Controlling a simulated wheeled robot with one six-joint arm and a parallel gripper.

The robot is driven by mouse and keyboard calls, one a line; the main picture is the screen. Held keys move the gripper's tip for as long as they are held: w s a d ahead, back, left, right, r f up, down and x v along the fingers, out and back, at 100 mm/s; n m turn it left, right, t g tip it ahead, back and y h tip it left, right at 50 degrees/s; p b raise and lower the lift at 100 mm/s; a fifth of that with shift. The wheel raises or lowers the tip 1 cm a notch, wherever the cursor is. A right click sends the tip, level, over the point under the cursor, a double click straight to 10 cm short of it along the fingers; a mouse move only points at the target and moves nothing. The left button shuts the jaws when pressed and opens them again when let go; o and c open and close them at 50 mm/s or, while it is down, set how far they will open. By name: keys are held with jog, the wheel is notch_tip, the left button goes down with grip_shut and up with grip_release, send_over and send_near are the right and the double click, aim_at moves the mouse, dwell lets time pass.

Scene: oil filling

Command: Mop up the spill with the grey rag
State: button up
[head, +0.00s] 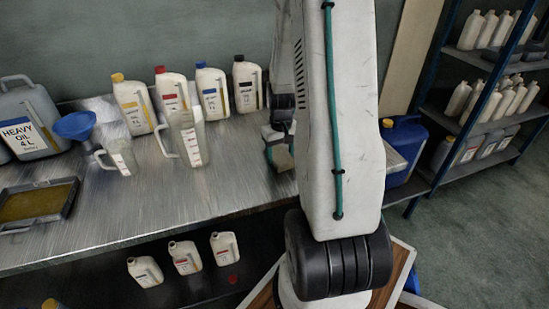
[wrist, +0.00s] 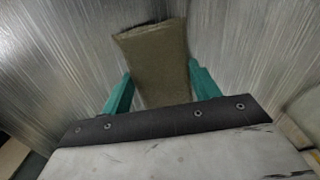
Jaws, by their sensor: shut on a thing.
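My gripper (head: 276,146) is low over the right part of the metal bench, partly hidden behind my arm in the head view. In the wrist view its two green fingers (wrist: 159,72) are shut on the grey rag (wrist: 155,45), a drab, brownish-grey flat piece that sticks out past the fingertips. The rag (head: 283,157) also shows as a small patch below the fingers in the head view. Whether it touches the bench top is unclear. I cannot make out the spill in either view; the rag or my arm may cover it.
The metal bench (head: 215,195) holds several oil bottles along the back, two clear jugs (head: 190,140), a blue funnel (head: 75,125), a grey heavy-oil can (head: 28,115) and an oil-filled tray (head: 38,203). A blue can (head: 405,140) stands right of my arm. The bench's front middle is clear.

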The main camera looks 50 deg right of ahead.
jog(key=d, duration=0.5)
jog(key=shift+d, duration=0.15)
jog(key=shift+s+a, duration=0.35)
jog(key=shift+a, duration=0.5)
jog(key=shift+s+a, duration=0.35)
jog(key=shift+a, duration=0.5)
jog(key=shift+s+a, duration=0.35)
jog(key=shift+a, duration=0.5)
jog(key=shift+r, duration=0.1)
jog(key=shift+r, duration=3.45)
jog(key=shift+d, duration=0.1)
